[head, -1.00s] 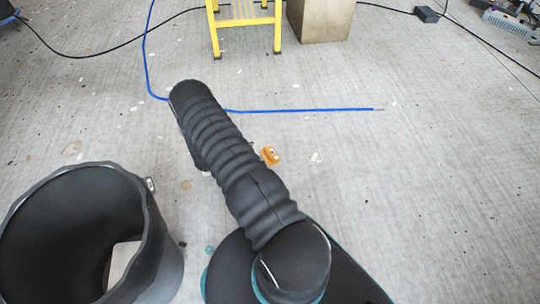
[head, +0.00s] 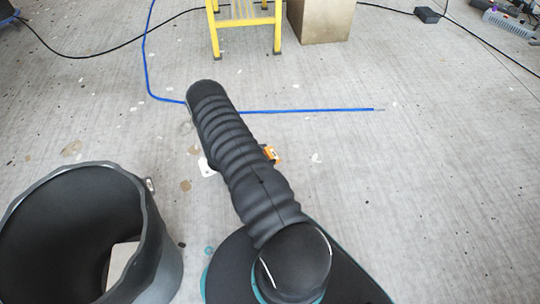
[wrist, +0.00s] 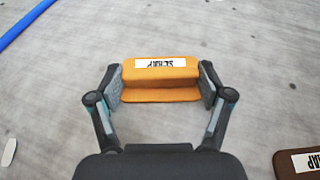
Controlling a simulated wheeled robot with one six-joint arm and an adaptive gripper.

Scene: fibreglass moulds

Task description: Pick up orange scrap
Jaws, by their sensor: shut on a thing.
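The orange scrap (wrist: 160,82) is a small block with a lower front ledge and a white label reading "SCRAP", upside down in the wrist view. My gripper (wrist: 161,85) is shut on it, with one finger pad pressed against each end. In the head view the orange scrap (head: 274,155) shows only in part beside my arm, which hides the rest of it. My gripper is hidden behind the arm in the head view. I cannot tell whether the scrap is on the floor or just above it.
A brown labelled piece (wrist: 299,163) lies to the right in the wrist view. A blue cable (head: 300,111) crosses the floor. A black bin (head: 165,270) stands at lower left. A yellow step stool (head: 245,22) and a box (head: 322,20) stand at the back.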

